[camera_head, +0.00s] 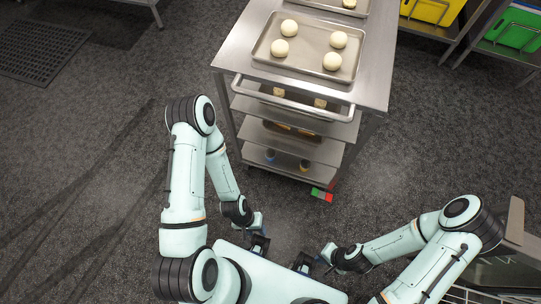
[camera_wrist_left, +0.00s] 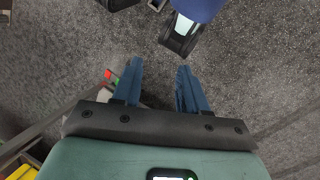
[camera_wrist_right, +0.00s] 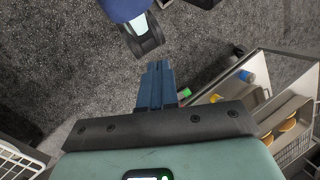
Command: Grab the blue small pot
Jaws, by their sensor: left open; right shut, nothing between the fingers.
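A small blue pot (camera_head: 270,154) stands on the bottom shelf (camera_head: 290,168) of a metal cart in the head view, partly shaded. It also shows in the right wrist view as a blue shape (camera_wrist_right: 246,76) on the shelf. A small yellow-orange pot (camera_head: 304,164) stands to its right, also seen in the right wrist view (camera_wrist_right: 216,98). My left gripper (camera_head: 258,228) is open and empty, low in front of the cart; its spread fingers show in the left wrist view (camera_wrist_left: 160,80). My right gripper (camera_head: 323,256) is shut and empty, its fingers together (camera_wrist_right: 157,75). Both are apart from the pots.
A rack stands at lower right.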

